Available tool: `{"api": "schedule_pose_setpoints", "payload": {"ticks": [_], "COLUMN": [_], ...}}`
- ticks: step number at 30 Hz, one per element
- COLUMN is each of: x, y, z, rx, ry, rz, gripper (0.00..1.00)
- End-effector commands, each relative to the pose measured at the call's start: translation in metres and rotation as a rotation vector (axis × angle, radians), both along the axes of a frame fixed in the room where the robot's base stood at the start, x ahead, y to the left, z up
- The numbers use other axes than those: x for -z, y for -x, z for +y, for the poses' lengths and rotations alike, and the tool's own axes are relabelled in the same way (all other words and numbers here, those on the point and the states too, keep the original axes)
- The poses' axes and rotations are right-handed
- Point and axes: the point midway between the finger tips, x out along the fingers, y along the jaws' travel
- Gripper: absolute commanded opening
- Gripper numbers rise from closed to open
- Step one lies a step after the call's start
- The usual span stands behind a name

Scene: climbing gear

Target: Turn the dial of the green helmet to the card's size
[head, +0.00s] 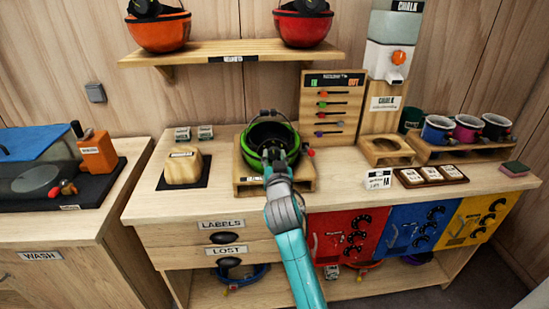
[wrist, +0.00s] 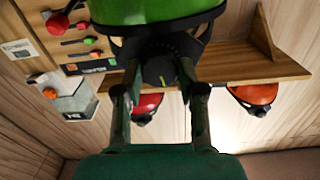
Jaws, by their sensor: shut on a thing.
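The green helmet (head: 251,138) sits upside down on a wooden stand (head: 304,184) on the counter, its dark inside facing up. In the wrist view the green shell (wrist: 140,10) fills the top. Its black dial (wrist: 159,72) is between my fingertips, with a small green mark on it. My gripper (wrist: 160,88) is shut on the dial; in the head view my gripper (head: 277,168) reaches the helmet's near side and hides the dial. A white card (head: 379,180) stands on the counter right of the helmet; its large mark looks like M, but the print is small.
A peg board (head: 331,80) and chalk dispenser (head: 392,55) stand behind. A shelf (head: 215,50) above holds orange and red helmets. A wooden block (head: 183,168) is left of the stand.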

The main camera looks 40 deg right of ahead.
Motion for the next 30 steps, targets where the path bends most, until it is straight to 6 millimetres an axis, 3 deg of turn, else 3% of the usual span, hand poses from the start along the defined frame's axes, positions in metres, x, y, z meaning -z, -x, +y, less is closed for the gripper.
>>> {"api": "schedule_pose_setpoints", "payload": {"ticks": [10,27,28,30], "x": [0.0006,0.0006,0.0006,0.0005], "y": [-0.0002,-0.0002,-0.0002,-0.0002], "z": [0.0002,0.0001,0.0001,0.0001], "rx": [0.000,0.000,0.000,0.000], "ry": [-0.119,-0.141,-0.141,-0.141], "rz": [-0.082,-0.097,-0.097,-0.097], "gripper": [0.05,0.05,0.47,0.64]}}
